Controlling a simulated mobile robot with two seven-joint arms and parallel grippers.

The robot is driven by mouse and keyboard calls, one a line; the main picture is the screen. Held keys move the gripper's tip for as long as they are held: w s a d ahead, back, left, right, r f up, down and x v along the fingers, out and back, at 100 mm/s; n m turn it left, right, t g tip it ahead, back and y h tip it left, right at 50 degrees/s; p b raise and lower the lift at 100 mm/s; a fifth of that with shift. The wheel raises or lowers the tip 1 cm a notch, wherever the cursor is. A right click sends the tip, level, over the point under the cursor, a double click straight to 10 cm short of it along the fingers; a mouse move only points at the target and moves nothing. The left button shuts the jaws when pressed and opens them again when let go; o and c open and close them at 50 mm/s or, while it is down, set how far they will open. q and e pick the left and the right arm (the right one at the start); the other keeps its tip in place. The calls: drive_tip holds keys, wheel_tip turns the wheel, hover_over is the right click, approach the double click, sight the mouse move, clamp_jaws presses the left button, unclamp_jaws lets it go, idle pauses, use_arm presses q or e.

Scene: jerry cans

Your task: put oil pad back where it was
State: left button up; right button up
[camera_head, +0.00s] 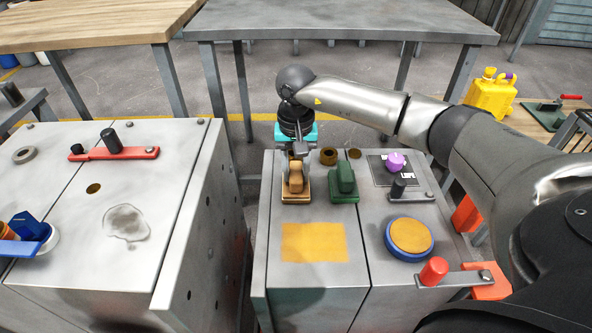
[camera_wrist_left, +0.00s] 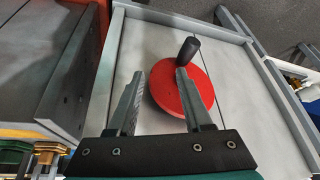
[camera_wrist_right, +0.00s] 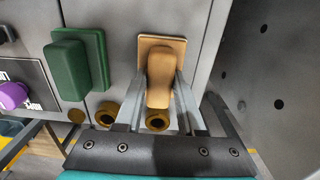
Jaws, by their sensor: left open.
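A tan-orange pad with a block handle on a square base (camera_head: 296,192), which I take as the oil pad, is on the grey right-hand cabinet, left of a green pad (camera_head: 343,184). It shows in the right wrist view (camera_wrist_right: 160,78) between my right gripper's fingers. My right gripper (camera_head: 297,160) comes from behind; its fingertips are close against both sides of the handle and look closed on it. I cannot tell whether the base touches the top. My left gripper (camera_wrist_left: 159,74) is open and empty, above a round red disc with a black knob (camera_wrist_left: 183,95).
An orange square (camera_head: 313,242) is in front of the pads on the cabinet top. A blue-rimmed orange disc (camera_head: 409,237) and a purple knob (camera_head: 396,162) are to the right. A gap separates the cabinets.

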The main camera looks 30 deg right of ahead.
sight(296, 171)
drive_tip(key=o, duration=0.4)
use_arm(q)
drive_tip(key=shift+s, duration=0.15)
use_arm(e)
drive_tip(key=shift+r, duration=0.1)
drive_tip(key=shift+r, duration=0.25)
use_arm(q)
wheel_tip(296, 171, down, 10)
drive_tip(key=s+g+p, duration=0.1)
drive_tip(key=g+p, duration=0.1)
drive_tip(key=p, duration=0.3)
drive_tip(key=shift+s+a, duration=0.25)
drive_tip(key=shift+s, duration=0.05)
use_arm(e)
drive_tip(key=shift+r, duration=5.85)
use_arm(q)
drive_tip(key=shift+f, duration=0.15)
